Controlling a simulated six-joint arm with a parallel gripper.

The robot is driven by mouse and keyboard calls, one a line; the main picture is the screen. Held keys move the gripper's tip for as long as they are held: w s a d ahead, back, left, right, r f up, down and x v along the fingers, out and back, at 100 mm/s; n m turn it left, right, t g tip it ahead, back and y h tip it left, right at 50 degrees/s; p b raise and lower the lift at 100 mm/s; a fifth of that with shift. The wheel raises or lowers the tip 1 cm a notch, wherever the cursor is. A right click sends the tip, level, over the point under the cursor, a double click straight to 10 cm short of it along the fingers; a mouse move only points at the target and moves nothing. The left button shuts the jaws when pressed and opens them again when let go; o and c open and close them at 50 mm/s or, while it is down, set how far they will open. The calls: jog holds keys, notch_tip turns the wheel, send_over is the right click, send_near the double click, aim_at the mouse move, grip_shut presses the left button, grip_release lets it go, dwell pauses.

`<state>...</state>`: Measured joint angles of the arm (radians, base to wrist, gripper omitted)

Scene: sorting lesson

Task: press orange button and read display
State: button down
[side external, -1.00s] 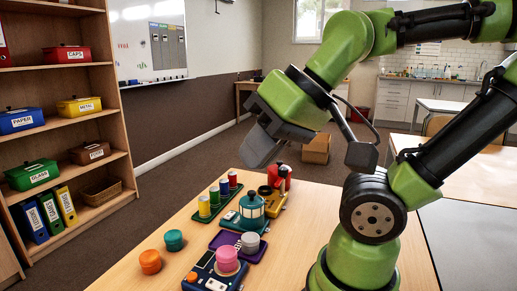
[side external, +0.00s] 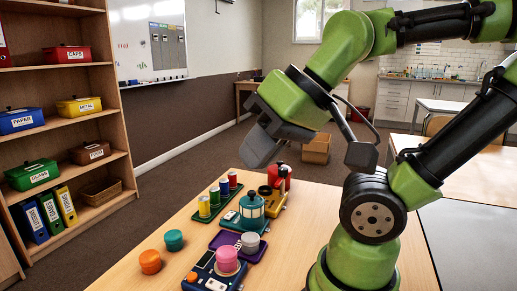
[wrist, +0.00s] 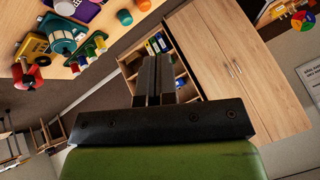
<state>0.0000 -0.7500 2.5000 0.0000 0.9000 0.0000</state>
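A dark blue device (side external: 207,270) lies at the front of the table in the side view. I cannot read any display. My gripper (side external: 262,148) hangs in the air above and behind the table objects, well apart from the device. In the wrist view its two fingers (wrist: 158,80) lie close together with nothing between them. The blue device and its button cannot be made out in the wrist view.
An orange round block (side external: 150,262) and a teal one (side external: 173,240) stand left of the device.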

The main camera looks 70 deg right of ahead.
dwell(0.7)
jog(key=m+g+y, duration=0.3)
jog(key=m+y, duration=0.3)
jog(key=m, duration=2.2)
send_over(192, 273)
notch_tip(192, 273, down, 17)
jog(key=shift+f, duration=0.2)
jog(key=shift+f, duration=4.4)
jog(key=shift+f, duration=0.15)
jog(key=shift+f, duration=0.25)
